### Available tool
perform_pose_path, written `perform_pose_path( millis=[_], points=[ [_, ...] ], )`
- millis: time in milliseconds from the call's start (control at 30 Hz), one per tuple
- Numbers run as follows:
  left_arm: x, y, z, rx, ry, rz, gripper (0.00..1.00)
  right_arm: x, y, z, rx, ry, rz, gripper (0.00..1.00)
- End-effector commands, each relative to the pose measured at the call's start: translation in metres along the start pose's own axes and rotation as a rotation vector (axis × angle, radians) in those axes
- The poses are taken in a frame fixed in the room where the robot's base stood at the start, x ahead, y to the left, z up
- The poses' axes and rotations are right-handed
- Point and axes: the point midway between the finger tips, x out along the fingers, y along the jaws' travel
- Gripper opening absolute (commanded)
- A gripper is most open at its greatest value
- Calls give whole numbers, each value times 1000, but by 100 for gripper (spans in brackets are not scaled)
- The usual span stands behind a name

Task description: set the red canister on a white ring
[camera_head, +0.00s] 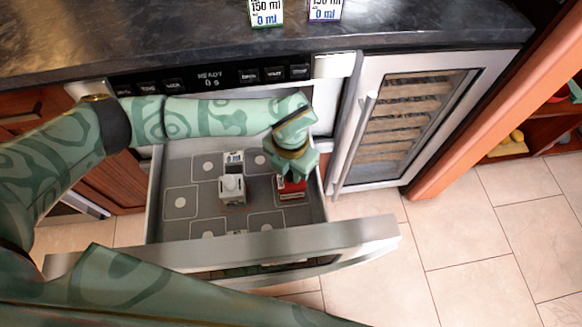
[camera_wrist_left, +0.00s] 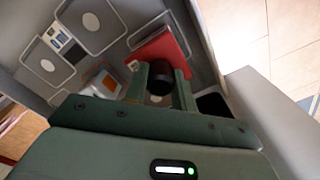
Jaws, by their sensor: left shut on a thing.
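The red canister (camera_head: 291,188) is in the open drawer (camera_head: 362,232), toward its right side. It also shows in the left wrist view (camera_wrist_left: 168,48), with a dark round cap between my fingers. My left gripper (camera_head: 291,172) reaches down from above and is shut on the canister's top. I cannot tell whether the canister touches the drawer floor. White rounded outlines with pale center spots mark the grey floor. One empty white ring (camera_head: 181,202) lies at the left, and another (camera_head: 207,167) lies at the back left. My right gripper is not in view.
A white container (camera_head: 232,188) stands mid-drawer, left of the red canister. A small labelled item (camera_head: 234,157) stands behind it. The drawer's tall front wall and side walls surround them. A glass-doored cabinet (camera_head: 395,120) with a long handle stands to the right.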

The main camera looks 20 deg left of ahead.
Motion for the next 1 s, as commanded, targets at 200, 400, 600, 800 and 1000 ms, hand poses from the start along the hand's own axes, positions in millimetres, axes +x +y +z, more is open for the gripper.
perform_pose_path(
  millis=[200, 400, 600, 800, 1000],
  points=[
    [2, 0, 0, 0, 1, 0, 37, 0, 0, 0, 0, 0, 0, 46],
    [2, 0, 0, 0, 1, 0, 48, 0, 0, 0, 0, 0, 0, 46],
    [-5, 0, 0, 0, -1, 0, 48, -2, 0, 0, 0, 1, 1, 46],
    [-49, 0, 1, 1, -7, 3, 48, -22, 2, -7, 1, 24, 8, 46],
    [-95, 0, 1, 1, -6, 3, 48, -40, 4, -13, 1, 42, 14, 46]
  ],
)
